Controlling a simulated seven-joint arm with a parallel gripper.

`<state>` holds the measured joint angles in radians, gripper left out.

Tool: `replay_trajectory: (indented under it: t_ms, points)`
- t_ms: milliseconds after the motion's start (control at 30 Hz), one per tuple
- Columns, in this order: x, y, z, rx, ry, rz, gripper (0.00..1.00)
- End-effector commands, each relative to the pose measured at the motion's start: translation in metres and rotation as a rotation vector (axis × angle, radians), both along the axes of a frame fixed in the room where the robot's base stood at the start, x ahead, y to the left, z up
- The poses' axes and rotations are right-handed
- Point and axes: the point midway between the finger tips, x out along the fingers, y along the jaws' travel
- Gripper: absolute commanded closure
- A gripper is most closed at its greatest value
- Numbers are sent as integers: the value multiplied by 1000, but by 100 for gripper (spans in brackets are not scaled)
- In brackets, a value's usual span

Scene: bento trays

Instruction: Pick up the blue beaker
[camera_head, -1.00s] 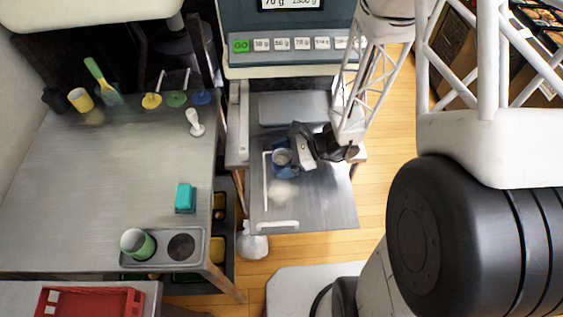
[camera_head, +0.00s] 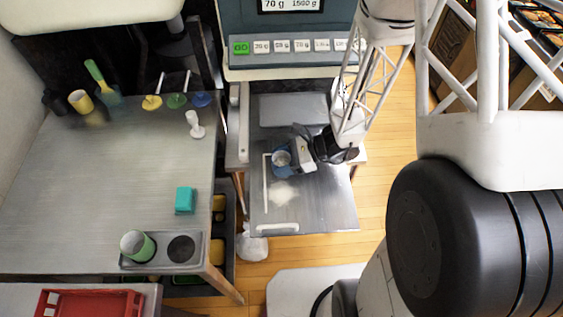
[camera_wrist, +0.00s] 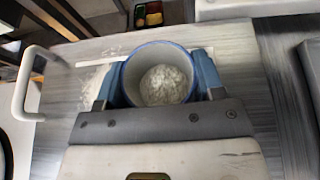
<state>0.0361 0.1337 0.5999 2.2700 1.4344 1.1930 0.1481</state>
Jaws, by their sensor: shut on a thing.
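The blue beaker (camera_head: 280,160) is over the metal tray (camera_head: 330,205) under the machine in the head view. In the wrist view the beaker (camera_wrist: 158,48) is seen from above, with pale, powdery stuff inside. My gripper (camera_head: 291,155) is shut on the beaker, with a finger on each side of it; it also shows in the wrist view (camera_wrist: 158,85). The beaker looks roughly upright. Whether its base touches the tray cannot be told.
A pale powdery heap (camera_head: 284,193) lies on the tray near the beaker. The machine's button panel (camera_head: 295,46) stands behind. The table (camera_head: 100,190) at left holds a green cup (camera_head: 137,245) in a holder, a teal block (camera_head: 185,199) and a white stamp-like piece (camera_head: 195,124).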

Motion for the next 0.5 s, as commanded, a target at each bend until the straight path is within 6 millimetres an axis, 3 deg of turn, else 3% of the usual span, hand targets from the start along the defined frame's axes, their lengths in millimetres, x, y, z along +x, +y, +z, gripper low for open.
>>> replay_trajectory:
  t_ms: [267,500]
  points:
    - [0,0,7,0,0,0,63]
    - [0,0,26,0,-2,1,63]
